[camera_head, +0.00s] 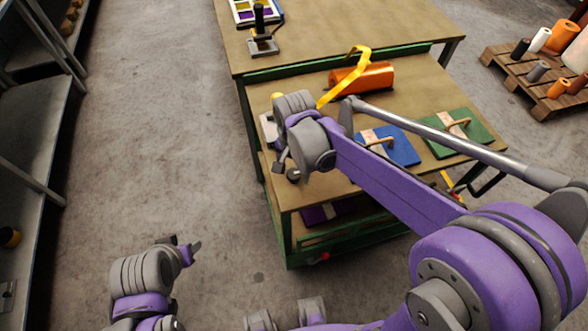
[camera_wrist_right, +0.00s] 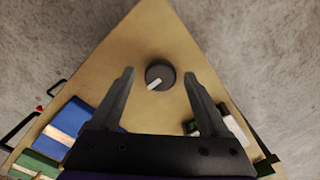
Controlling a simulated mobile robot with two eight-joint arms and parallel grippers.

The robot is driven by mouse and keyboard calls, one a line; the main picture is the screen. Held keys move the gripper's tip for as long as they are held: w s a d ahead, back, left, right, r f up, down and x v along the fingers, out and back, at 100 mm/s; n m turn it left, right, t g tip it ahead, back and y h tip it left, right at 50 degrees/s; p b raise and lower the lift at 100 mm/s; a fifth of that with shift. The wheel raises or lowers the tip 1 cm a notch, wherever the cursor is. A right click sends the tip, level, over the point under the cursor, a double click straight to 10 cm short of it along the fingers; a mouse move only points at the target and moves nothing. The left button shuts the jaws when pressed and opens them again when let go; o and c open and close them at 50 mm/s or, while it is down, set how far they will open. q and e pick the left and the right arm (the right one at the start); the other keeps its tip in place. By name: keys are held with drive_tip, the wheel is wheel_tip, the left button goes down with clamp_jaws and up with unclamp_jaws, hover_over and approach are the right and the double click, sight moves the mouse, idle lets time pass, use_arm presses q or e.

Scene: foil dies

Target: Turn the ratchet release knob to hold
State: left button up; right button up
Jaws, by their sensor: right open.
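The knob (camera_wrist_right: 158,74) is a dark round dial with a white pointer mark, set on the tan bench top near a corner. In the right wrist view its mark points to the lower left. My right gripper (camera_wrist_right: 160,74) is open, with one finger on each side of the knob and gaps between. I cannot tell how high the fingertips are above the top. In the head view my right gripper (camera_head: 286,166) is over the near left part of the cart, and the knob is hard to tell apart there. My left gripper (camera_head: 187,246) is over the floor, its opening unclear.
The tan-topped green cart (camera_head: 310,192) also bears a blue pad (camera_head: 402,150), a green pad (camera_head: 470,142) and an orange roll (camera_head: 376,76) with a yellow strip (camera_head: 358,62). A table with a small press (camera_head: 262,42) stands behind. A pallet (camera_head: 515,70) of rolls is at right.

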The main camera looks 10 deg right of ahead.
clamp_jaws()
idle(0.5)
drive_tip(key=shift+n, duration=0.3)
drive_tip(key=n, duration=0.3)
drive_tip(key=shift+n+b, duration=0.3)
drive_tip(key=shift+b, duration=0.05)
drive_tip(key=n, duration=0.4)
drive_tip(key=shift+n, duration=0.3)
drive_tip(key=n+b, duration=0.1)
drive_tip(key=n, duration=0.3)
drive_tip(key=shift+n, duration=2.5)
